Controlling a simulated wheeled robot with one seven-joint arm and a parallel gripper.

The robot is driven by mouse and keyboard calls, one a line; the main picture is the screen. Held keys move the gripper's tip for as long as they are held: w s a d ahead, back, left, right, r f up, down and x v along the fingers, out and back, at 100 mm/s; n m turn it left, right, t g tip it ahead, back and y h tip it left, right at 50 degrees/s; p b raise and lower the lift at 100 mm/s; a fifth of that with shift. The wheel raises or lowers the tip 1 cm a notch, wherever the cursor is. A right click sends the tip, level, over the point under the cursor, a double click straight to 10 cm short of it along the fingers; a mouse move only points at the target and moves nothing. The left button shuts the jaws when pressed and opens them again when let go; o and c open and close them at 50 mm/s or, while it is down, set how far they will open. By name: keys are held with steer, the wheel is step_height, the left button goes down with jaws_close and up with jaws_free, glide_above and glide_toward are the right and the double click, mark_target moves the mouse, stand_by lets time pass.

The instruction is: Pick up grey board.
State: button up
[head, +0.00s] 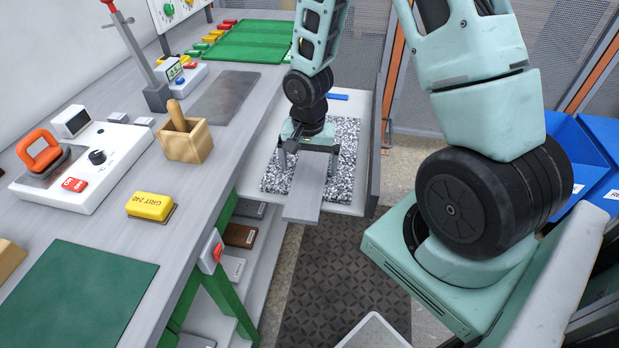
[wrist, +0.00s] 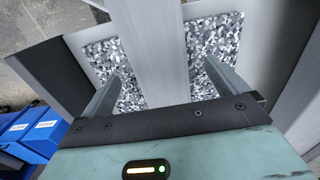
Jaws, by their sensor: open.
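The grey board (head: 306,193) is a long flat piece lying on a black-and-white speckled mat (head: 347,150). Its near end sticks out past the mat and the edge of the white shelf under it. My gripper (head: 309,162) is above the board with its fingers pointing down, one on each side of it. In the wrist view the board (wrist: 152,45) runs between the two open fingers (wrist: 162,82), with mat showing between each finger and the board. The far part of the board is hidden under my gripper in the head view.
The workbench (head: 200,190) on the left holds a yellow grit block (head: 150,206), a wooden box (head: 187,143), a device with an orange handle (head: 40,150) and green mats (head: 75,290). Blue bins (head: 575,150) stand at the right. A blue item (head: 337,97) lies behind the mat.

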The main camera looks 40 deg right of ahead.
mark_target(309, 177)
steer(key=shift+d+f, duration=0.15)
steer(key=shift+f, duration=1.55)
steer(key=c, duration=1.2)
steer(key=shift+r, duration=0.1)
step_height(309, 177, up, 10)
steer(key=shift+f+p, duration=0.1)
steer(key=shift+p, duration=0.2)
